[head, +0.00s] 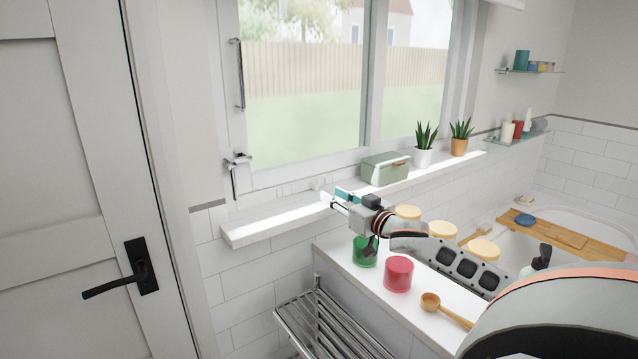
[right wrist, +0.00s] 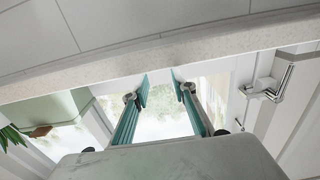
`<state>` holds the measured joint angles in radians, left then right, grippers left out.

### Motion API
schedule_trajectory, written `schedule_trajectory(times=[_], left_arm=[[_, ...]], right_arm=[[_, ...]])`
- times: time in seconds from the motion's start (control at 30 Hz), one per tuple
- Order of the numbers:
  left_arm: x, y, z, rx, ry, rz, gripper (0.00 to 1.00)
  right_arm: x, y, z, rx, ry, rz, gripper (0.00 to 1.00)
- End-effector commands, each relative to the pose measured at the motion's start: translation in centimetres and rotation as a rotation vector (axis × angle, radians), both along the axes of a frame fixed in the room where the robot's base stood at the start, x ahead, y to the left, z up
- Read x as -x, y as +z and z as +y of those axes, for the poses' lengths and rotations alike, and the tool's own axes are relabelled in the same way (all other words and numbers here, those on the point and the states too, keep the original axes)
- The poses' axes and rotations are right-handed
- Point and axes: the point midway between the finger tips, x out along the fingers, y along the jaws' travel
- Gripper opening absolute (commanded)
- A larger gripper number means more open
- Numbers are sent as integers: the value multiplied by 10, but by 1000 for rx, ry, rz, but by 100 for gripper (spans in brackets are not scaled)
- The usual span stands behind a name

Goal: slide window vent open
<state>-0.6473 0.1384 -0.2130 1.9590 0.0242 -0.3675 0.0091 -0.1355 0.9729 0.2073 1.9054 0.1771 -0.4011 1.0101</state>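The window (head: 305,90) fills the upper middle of the head view. A pale strip that looks like the vent (head: 290,188) runs along its bottom frame, just above the white sill; its slider position is too small to tell. My right gripper (head: 332,195) is at the sill, right of and in front of that strip. In the right wrist view my right gripper (right wrist: 160,80) has its two teal fingers apart with nothing between them, the sill edge crossing beyond the tips. My left gripper is not in view.
The sill (head: 255,226) holds a green box (head: 385,169) and two potted plants (head: 424,150). The window handle (head: 237,170) is left of my gripper. Below stand a green jar (head: 364,252), a red jar (head: 398,274) and a towel rack (head: 325,325). A door is at left.

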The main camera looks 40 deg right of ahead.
Motion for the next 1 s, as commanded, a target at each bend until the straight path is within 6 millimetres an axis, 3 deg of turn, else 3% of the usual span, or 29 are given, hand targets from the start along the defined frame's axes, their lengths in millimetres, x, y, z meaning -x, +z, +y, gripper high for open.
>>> schedule_trajectory(times=[0.23,0.7,1.0], left_arm=[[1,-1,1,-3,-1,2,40],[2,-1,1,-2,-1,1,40],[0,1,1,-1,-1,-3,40]], right_arm=[[-8,0,-1,0,0,-1,26],[-59,1,-7,0,-1,-2,26],[-76,0,-8,0,0,0,26]])
